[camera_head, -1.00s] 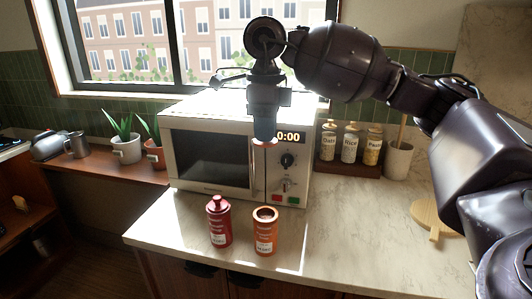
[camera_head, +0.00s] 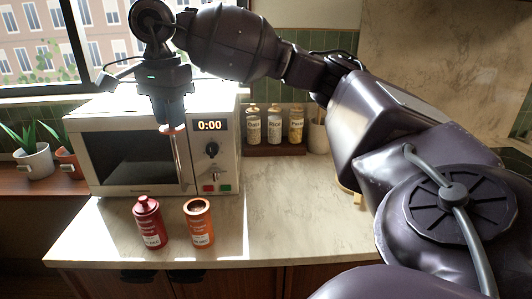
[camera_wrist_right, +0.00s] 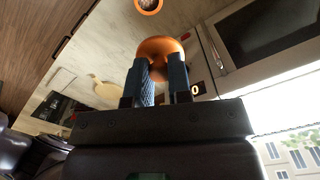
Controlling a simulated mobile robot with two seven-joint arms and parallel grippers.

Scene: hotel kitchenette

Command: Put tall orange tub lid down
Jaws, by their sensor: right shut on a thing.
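The orange tub lid (camera_head: 172,130) is held in the air in front of the microwave, and it shows as an orange disc in the right wrist view (camera_wrist_right: 158,46). My right gripper (camera_head: 170,117) points down and is shut on the lid; its two fingers (camera_wrist_right: 157,75) grip the lid's underside or knob, which I cannot tell. The tall orange tub (camera_head: 198,224) stands upright and open on the counter, lower than the lid and apart from it. Its open top also shows in the right wrist view (camera_wrist_right: 149,5). My left gripper is not in view.
A closed red tub (camera_head: 150,222) stands left of the orange one. The microwave (camera_head: 130,155) is behind them. Labelled jars (camera_head: 274,128) stand at the back. The marble counter (camera_head: 290,220) is clear right of the tubs. Potted plants (camera_head: 35,158) are at left.

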